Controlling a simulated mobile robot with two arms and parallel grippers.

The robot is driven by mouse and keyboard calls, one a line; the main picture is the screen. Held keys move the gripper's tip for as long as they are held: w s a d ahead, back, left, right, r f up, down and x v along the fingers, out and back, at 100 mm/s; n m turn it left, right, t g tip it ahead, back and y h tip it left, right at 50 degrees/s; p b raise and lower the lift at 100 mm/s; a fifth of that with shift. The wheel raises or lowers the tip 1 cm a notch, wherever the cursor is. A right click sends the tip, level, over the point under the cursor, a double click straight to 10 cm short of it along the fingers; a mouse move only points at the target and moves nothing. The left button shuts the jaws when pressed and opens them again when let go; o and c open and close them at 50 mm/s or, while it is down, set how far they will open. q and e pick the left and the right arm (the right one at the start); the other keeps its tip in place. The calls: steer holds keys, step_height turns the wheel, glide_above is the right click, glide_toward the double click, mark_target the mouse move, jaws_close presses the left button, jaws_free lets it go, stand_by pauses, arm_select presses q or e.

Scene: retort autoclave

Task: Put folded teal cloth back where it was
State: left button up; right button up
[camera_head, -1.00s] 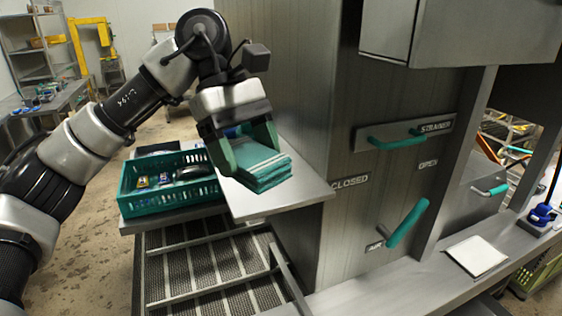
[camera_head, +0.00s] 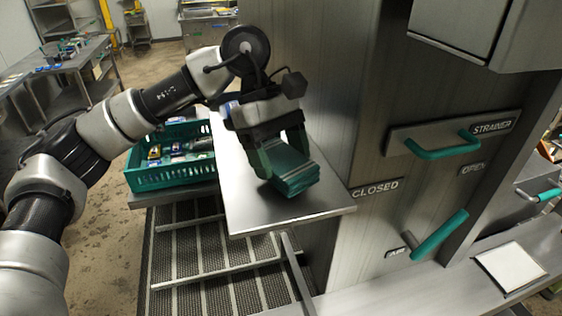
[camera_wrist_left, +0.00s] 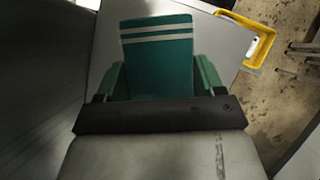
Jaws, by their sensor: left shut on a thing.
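The folded teal cloth (camera_head: 290,169) is a thick stack with pale stripes. It is between the fingers of my left gripper (camera_head: 276,155), which is shut on it. The cloth is over the steel shelf (camera_head: 255,210) beside the cabinet; I cannot tell whether its underside touches the shelf. In the left wrist view the cloth (camera_wrist_left: 158,55) shows its two white stripes toward the far end, with a green finger of the gripper (camera_wrist_left: 158,78) on each side. My right gripper is not in view.
A teal crate (camera_head: 172,178) with several small items stands left of the shelf. The steel cabinet (camera_head: 375,120) rises close to the right, with teal handles (camera_head: 440,235) sticking out. A white pad (camera_head: 512,266) lies on the right counter. The shelf's front part is bare.

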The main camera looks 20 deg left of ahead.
arm_select(q)
step_height(320, 180, down, 2)
steer(key=shift+s+f, duration=0.1)
steer(key=shift+s, duration=0.05)
steer(key=shift+f, duration=0.25)
steer(key=o, duration=0.8)
steer(key=shift+r, duration=0.15)
steer(key=shift+o, duration=0.2)
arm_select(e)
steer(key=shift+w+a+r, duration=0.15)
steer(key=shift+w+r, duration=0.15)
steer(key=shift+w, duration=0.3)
arm_select(q)
steer(key=shift+r, duration=0.15)
steer(key=shift+a+r, duration=0.15)
steer(key=b+v, duration=0.1)
steer(key=v, duration=1)
steer(key=shift+r+b, duration=0.25)
steer(key=shift+b, duration=0.15)
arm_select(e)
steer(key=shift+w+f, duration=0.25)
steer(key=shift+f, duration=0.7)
